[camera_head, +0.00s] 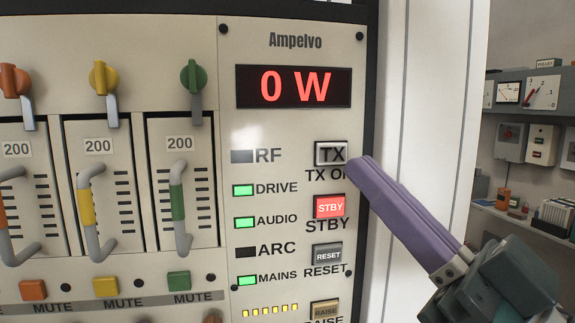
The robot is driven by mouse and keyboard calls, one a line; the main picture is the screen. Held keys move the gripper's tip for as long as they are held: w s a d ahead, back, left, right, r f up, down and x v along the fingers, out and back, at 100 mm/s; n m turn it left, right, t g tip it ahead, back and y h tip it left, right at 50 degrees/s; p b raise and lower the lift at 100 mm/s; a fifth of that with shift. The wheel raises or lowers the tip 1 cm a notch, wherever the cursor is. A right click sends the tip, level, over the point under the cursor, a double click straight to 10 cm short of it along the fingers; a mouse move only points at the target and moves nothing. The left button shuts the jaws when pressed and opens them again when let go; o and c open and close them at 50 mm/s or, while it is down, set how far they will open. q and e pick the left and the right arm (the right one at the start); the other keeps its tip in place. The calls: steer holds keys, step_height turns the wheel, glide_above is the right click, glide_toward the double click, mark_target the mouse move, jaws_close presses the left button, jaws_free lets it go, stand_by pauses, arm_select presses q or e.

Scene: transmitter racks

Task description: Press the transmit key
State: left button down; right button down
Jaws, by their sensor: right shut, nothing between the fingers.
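The transmit key is the grey TX key (331,154), labelled TX ON, on the cream Ampelvo panel. It is unlit. The red display (293,87) above it reads 0 W. My right gripper (356,164) comes in from the lower right. Its purple fingers are shut and empty. The tips are at the right edge of the TX key and hide the end of its label. I cannot tell whether they touch it. My left gripper is not in view.
The lit red STBY key (329,206) sits just below, with the RESET key (328,254) under it. DRIVE, AUDIO and MAINS lamps are green; the RF lamp (242,157) is dark. Modules with coloured handles (178,205) stand out at left.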

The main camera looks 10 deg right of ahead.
mark_target(323, 145)
steer(key=shift+w+a+b, duration=0.1)
steer(key=shift+w+b, duration=0.95)
steer(key=shift+w, duration=1.3)
steer(key=shift+w+f, duration=0.1)
steer(key=shift+w+b, duration=0.3)
steer(key=shift+w, duration=0.35)
stand_by(0.6)
steer(key=shift+s, duration=0.8)
